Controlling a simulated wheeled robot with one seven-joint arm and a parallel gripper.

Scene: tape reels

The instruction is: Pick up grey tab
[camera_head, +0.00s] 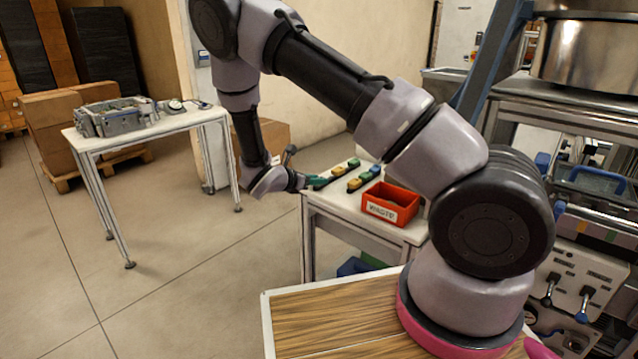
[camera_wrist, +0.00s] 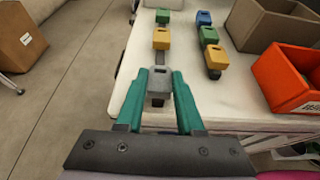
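The grey tab (camera_wrist: 160,80) shows in the wrist view between the two teal fingers of my gripper (camera_wrist: 160,88), near the front edge of the white table (camera_wrist: 120,105). A finger lies close along each side of the tab. I cannot tell whether they press on it or leave thin gaps. A yellow tab (camera_wrist: 161,39) and a green tab (camera_wrist: 163,16) sit beyond it in the same row. In the head view my gripper (camera_head: 318,182) is at the table's left end, and the grey tab cannot be made out there.
A second row holds blue (camera_wrist: 203,18), green (camera_wrist: 208,36) and yellow (camera_wrist: 216,57) tabs, to the right. A red bin (camera_wrist: 283,78) and a cardboard box (camera_wrist: 270,25) stand further right. Open floor (camera_wrist: 70,60) lies left of the table.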

